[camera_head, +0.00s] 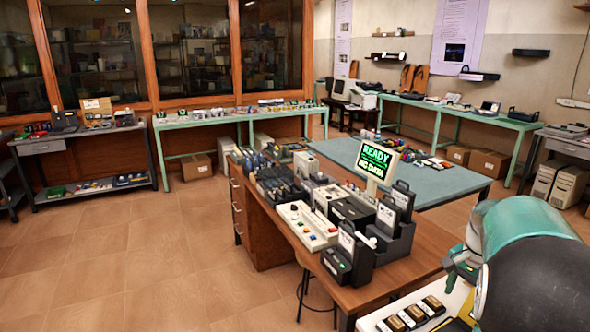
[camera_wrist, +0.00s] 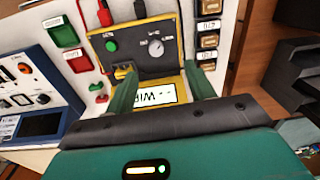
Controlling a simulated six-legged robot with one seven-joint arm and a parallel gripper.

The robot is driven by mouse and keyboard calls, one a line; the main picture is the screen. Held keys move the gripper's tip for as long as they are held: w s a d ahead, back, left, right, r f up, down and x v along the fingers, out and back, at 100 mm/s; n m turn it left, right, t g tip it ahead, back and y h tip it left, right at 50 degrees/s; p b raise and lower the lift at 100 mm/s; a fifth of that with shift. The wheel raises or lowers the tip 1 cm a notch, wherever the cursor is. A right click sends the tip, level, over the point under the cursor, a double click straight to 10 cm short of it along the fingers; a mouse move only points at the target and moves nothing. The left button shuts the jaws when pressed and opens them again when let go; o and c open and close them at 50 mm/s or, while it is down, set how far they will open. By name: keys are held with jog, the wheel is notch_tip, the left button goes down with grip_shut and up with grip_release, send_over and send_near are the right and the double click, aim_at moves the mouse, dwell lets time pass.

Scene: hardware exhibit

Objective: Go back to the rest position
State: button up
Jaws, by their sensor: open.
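My gripper (camera_wrist: 158,88) is open in the wrist view, with its two green fingers spread apart. Nothing is held between them. A dark panel with a yellow frame (camera_wrist: 132,48) lies just beyond the fingertips, with a green button, a round dial and a small yellow part. A white label in a yellow border (camera_wrist: 156,95) shows between the fingers, partly hidden by the gripper body. I cannot tell whether the fingers touch the panel. In the head view my teal and dark arm fills the lower right, and the fingertips are not clearly visible.
A white board with small brown-black modules (camera_head: 413,314) lies beside my arm. A wooden desk (camera_head: 398,277) with black holders and a READY sign (camera_head: 376,160) stands left of it. The tiled floor (camera_head: 150,250) at left is clear.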

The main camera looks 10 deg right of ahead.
jog(key=s+a+r+n+t, duration=0.1)
jog(key=s+a+r+n, duration=0.25)
jog(key=a, duration=0.45)
jog(key=s+a+r+n+t, duration=0.1)
jog(key=s+a+r+n, duration=0.2)
jog(key=a, duration=0.5)
jog(key=s+a+n+t, duration=0.3)
jog(key=s+a+n, duration=0.3)
jog(key=s+a, duration=0.4)
jog(key=shift+a+r+n, duration=0.25)
jog(key=shift+a+n, duration=0.1)
jog(key=shift+a, duration=0.9)
